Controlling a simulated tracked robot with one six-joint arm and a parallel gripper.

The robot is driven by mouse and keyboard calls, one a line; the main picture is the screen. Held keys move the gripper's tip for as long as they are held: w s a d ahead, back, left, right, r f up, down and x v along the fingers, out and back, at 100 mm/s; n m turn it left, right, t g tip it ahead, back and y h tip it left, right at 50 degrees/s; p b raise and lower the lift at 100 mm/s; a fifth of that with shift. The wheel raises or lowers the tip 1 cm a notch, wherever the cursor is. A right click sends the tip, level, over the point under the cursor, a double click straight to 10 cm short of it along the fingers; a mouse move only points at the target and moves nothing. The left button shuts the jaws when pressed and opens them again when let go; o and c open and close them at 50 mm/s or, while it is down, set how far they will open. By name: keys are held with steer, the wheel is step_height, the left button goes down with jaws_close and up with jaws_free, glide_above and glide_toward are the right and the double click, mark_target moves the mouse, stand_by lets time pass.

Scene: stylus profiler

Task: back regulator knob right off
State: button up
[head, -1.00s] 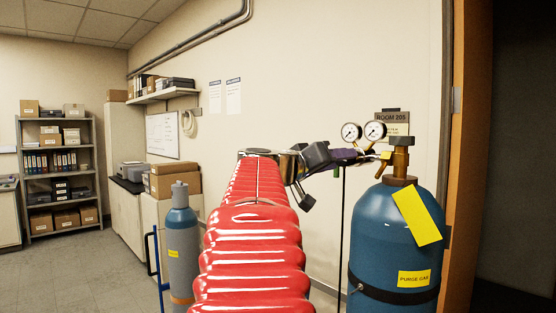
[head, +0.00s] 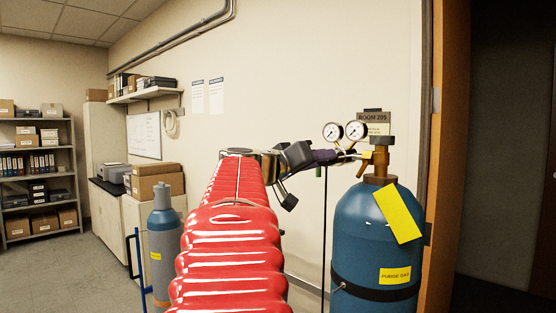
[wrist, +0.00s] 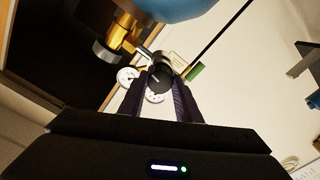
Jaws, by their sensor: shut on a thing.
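The regulator knob (wrist: 159,76) is a dark round knob with a pale line on its face. In the wrist view it sits between the two fingertips of my gripper (wrist: 160,84), which is shut on it. In the head view my gripper (head: 335,156) reaches the regulator from the left with its purple fingers, and they hide the knob. The regulator's two white gauges (head: 345,131) stand just above the fingertips. Its brass valve (head: 380,157) sits on top of the blue purge gas cylinder (head: 370,232). I cannot tell how far the knob is turned.
A yellow tag (head: 399,213) hangs at the cylinder's shoulder. A dark hose (head: 324,215) runs down beside the cylinder. The wall is close behind, and an orange door frame (head: 446,150) is at the right. A smaller grey-blue cylinder (head: 166,240) stands at the left.

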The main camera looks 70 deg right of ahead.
steer(key=c, duration=0.4)
steer(key=n, duration=1)
stand_by(0.5)
